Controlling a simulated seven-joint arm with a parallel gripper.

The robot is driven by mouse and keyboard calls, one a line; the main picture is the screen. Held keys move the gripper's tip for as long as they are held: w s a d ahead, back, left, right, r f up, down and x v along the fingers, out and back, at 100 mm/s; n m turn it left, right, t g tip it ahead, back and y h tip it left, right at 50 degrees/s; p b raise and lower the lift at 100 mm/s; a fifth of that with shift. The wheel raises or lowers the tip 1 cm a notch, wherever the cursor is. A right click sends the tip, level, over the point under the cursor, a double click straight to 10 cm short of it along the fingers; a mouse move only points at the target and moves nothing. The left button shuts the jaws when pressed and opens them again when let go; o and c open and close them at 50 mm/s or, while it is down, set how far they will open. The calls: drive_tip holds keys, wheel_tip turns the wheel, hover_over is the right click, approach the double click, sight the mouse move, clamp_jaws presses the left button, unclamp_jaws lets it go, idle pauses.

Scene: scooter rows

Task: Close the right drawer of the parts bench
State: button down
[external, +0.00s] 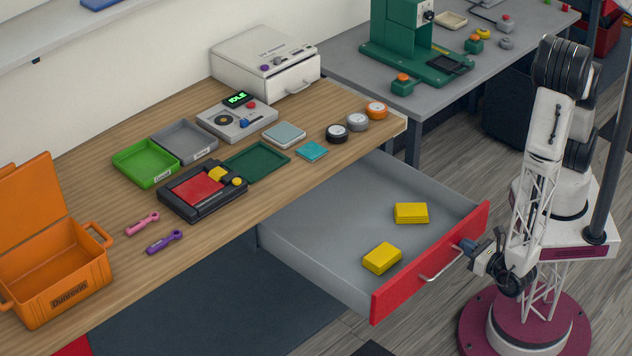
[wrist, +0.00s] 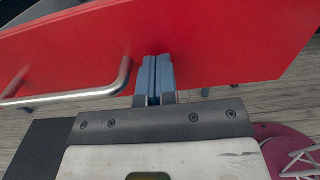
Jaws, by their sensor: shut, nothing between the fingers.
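The right drawer (external: 340,215) of the parts bench is pulled far out, with grey inside walls and a red front panel (external: 430,266). Two yellow blocks lie in it, one near the middle (external: 411,213) and one nearer the front (external: 382,258). A silver bar handle (external: 441,264) is fixed to the front. My gripper (external: 464,246) is shut and empty at the outer face of the front, right of the handle. In the wrist view the closed blue fingers (wrist: 157,62) point at the red panel (wrist: 215,40) and appear to meet it, with the handle (wrist: 95,92) to their left.
The wooden bench top (external: 215,215) holds trays, dials, a scale and an orange toolbox (external: 55,265). A grey table (external: 345,60) with a green machine (external: 405,40) stands behind. A dark post (external: 612,130) rises beside my arm. Floor shows in front of the drawer.

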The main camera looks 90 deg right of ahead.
drive_tip(key=shift+w+d, duration=0.15)
approach(391, 214)
drive_tip(key=r+x, duration=0.1)
drive_tip(key=x, duration=0.6)
drive_tip(key=r+x, duration=0.2)
drive_tip(key=x, duration=0.6)
drive_tip(key=r+x, duration=0.1)
drive_tip(key=x, duration=0.7)
drive_tip(key=shift+w+d+r, duration=0.25)
drive_tip(key=shift+w+d, duration=0.25)
drive_tip(key=shift+w, duration=0.1)
drive_tip(key=shift+w, duration=0.1)
drive_tip(key=shift+v, duration=7.4)
drive_tip(key=shift+d, duration=0.1)
